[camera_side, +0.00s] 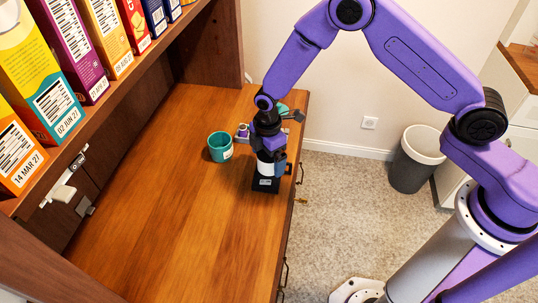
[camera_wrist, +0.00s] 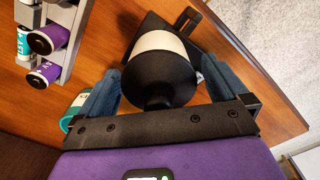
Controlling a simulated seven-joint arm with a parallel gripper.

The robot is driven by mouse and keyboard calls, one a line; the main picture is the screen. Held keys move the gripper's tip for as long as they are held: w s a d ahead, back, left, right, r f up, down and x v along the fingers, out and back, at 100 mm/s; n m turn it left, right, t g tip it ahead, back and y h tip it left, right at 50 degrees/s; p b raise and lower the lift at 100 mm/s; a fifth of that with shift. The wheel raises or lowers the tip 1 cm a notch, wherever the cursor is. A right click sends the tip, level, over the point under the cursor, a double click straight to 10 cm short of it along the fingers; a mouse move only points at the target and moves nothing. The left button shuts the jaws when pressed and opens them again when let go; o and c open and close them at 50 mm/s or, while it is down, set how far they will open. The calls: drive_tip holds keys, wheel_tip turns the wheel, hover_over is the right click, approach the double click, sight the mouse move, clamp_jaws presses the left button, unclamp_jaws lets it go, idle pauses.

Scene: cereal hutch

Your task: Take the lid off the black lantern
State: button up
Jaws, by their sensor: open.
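The black lantern (camera_side: 265,184) stands on the wooden counter near its right edge, with a black base and a white middle band. In the wrist view its domed black lid (camera_wrist: 160,75) faces the camera, with the white band (camera_wrist: 160,42) behind it. My gripper (camera_side: 271,156) is at the top of the lantern and points down. In the wrist view one blue finger is on each side of the lid, and the jaws are open. I cannot tell whether either finger touches the lid. In the side view my gripper hides the lid.
A teal cup (camera_side: 220,147) stands left of the lantern. Cereal boxes (camera_side: 70,45) fill the shelf above the counter. The front of the counter (camera_side: 180,235) is clear. A bin (camera_side: 415,160) stands on the floor.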

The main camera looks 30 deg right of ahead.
drive_tip(key=shift+f, duration=0.15)
drive_tip(key=c, duration=1.1)
drive_tip(key=shift+o, duration=0.2)
drive_tip(key=shift+r, duration=0.2)
